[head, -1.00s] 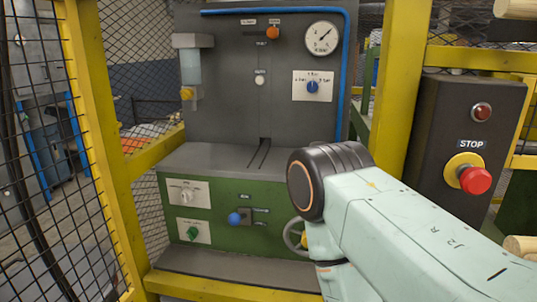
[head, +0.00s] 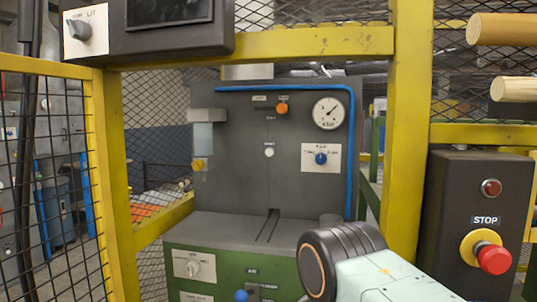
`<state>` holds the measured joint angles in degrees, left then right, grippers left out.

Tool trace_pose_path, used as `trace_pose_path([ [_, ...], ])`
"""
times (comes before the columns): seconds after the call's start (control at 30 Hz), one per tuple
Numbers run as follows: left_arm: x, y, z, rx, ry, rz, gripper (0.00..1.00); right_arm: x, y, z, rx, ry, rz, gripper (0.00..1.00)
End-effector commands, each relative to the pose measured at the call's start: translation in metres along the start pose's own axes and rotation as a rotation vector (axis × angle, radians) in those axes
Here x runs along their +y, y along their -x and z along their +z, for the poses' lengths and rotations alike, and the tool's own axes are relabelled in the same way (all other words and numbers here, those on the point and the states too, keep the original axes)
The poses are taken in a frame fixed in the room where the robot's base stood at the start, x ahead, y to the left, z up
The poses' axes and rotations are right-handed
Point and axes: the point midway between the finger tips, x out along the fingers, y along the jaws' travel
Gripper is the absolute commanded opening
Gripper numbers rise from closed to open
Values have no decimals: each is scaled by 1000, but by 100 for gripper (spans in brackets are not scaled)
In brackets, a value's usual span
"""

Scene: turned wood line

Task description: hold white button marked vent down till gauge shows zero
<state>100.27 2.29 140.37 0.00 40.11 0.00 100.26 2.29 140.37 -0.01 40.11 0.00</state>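The white button (head: 269,151) sits on the grey upright panel (head: 235,180) of the machine, under a small label too blurred to read. It stands clear, with nothing touching it. The round white gauge (head: 328,113) is above and right of it; its needle points up and to the right, and the scale is too small to read. A pale green and black link of my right arm comes in at the lower right, well below the button. Neither of my grippers shows.
A yellow guard frame (head: 402,130) surrounds the opening. An orange knob (head: 282,109) and a blue selector knob (head: 320,158) are near the button. A red stop button (head: 493,259) is at right. A dark control box (head: 180,40) hangs at upper left.

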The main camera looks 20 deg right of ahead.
Motion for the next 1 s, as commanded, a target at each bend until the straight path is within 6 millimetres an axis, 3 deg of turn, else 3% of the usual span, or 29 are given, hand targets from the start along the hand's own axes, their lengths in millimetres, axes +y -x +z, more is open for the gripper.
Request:
trace_pose_path([
  [0.63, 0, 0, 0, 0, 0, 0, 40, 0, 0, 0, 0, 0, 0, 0],
  [1.0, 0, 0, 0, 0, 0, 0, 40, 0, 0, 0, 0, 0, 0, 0],
])
